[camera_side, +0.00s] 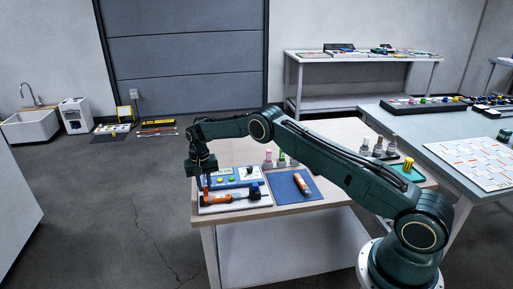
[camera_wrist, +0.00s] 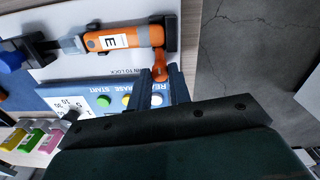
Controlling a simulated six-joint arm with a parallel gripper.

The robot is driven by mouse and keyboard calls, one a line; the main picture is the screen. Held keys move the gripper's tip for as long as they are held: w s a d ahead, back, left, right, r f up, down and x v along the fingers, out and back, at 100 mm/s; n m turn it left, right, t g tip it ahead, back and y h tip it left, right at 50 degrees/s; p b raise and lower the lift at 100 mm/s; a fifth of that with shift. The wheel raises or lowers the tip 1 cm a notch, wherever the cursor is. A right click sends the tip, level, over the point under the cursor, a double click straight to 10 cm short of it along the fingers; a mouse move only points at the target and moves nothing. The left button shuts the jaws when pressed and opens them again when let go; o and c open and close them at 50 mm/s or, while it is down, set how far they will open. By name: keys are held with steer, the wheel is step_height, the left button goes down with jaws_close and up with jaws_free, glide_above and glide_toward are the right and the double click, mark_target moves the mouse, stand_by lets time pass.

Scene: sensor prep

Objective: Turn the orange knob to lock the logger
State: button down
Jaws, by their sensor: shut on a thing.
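My gripper (camera_side: 203,181) points down at the left end of the white fixture board on the wooden table. In the wrist view my gripper (camera_wrist: 160,88) is shut on the orange knob (camera_wrist: 161,66), whose orange end shows just beyond the fingers. Printing ending in "TO LOCK" lies beside the knob, partly covered. The logger (camera_wrist: 98,42), orange with a white label marked E, lies in a dark holder on the white board (camera_wrist: 65,12). In the side view the logger (camera_side: 219,198) lies just right of my gripper.
A blue panel (camera_wrist: 65,95) with green, yellow and white buttons sits close beside the knob. A dark clamp with a blue knob (camera_wrist: 11,60) stands at the logger's other end. Another orange device (camera_side: 301,184) lies on a blue mat (camera_side: 283,193). Several small bottles stand behind.

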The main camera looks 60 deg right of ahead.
mark_target(204, 187)
steer(key=shift+r, duration=0.1)
steer(key=c, duration=1.3)
jaws_free()
step_height(204, 187, up, 14)
steer(key=shift+w+a, duration=0.15)
steer(key=shift+a, duration=0.05)
